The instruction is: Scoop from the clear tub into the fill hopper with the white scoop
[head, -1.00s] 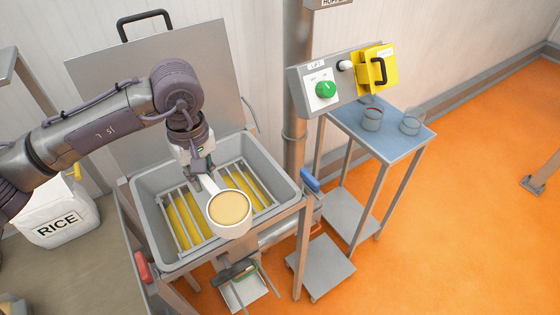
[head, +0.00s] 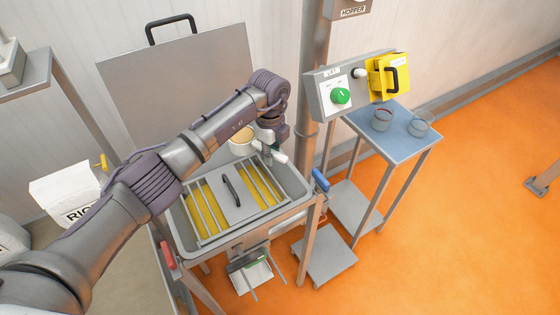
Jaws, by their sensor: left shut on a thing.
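The white scoop (head: 242,146) is in my left gripper (head: 268,153), which is shut on its handle. The scoop's bowl shows pale yellow contents and is partly behind my arm, above the back part of the fill hopper (head: 297,180). The hopper is a grey, open-topped basin with a bar grate (head: 264,182), a grey plate with a black handle across the grate, and yellow material below. The clear tub cannot be made out in this view. My right gripper is not in view.
A raised grey lid (head: 170,85) stands behind the hopper. A post and control box (head: 322,100) with a green knob and yellow guard stand to its right. A blue-topped table (head: 385,140) holds two clear cups. A white rice bag (head: 65,190) is at left.

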